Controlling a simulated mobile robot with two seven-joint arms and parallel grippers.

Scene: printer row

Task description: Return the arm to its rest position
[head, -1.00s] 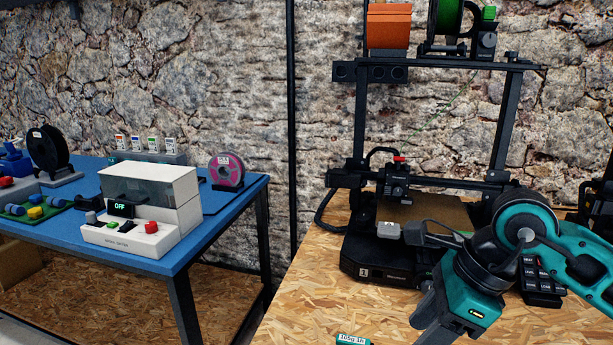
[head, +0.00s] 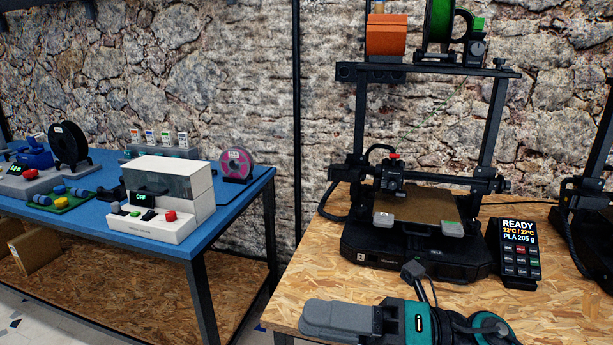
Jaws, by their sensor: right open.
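My right gripper (head: 318,318) is low in the head view, over the front of the wooden table (head: 300,283). Its grey fingers point left and are open, seen from the side, and nothing shows between them. The teal wrist (head: 420,322) of my right arm comes in along the bottom edge. The gripper is in front of the black printer (head: 420,262) and apart from it. My left arm and gripper are not in view.
The printer's bed (head: 425,207) shows clear. A control panel (head: 519,250) reading READY stands right of it. Another printer (head: 590,215) is at the right edge. Left, a blue table (head: 235,208) bears a white box-shaped device (head: 180,190) and spools.

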